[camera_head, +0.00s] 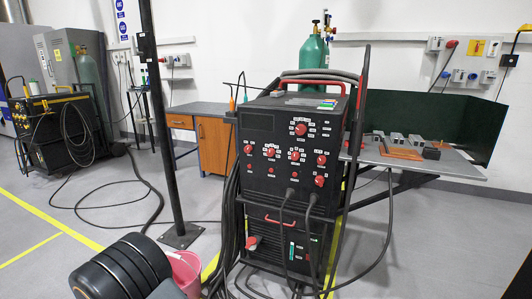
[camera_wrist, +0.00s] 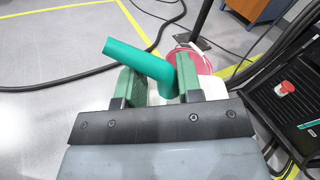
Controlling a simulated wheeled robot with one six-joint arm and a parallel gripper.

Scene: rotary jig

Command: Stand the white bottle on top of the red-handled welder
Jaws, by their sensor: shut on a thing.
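My gripper (camera_wrist: 159,78) shows in the wrist view with its two green fingers shut on the white bottle. The bottle's bent teal spout (camera_wrist: 135,58) sticks out between the fingers toward the upper left. White shows below the spout; most of the body is hidden behind my gripper. The red-handled welder (camera_head: 265,150) stands in the middle of the head view, a tall black unit with red knobs and a red handle (camera_head: 312,82) on top. Its lower front shows at the right edge of the wrist view (camera_wrist: 285,105). My gripper is apart from it, to its front left.
Cables and small coloured items (camera_head: 327,103) lie on the welder's top. A pink bucket (camera_head: 186,268) stands on the floor near my arm. A black post (camera_head: 165,140) rises left of the welder. Cables hang at its front. A workbench (camera_head: 455,168) is behind right.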

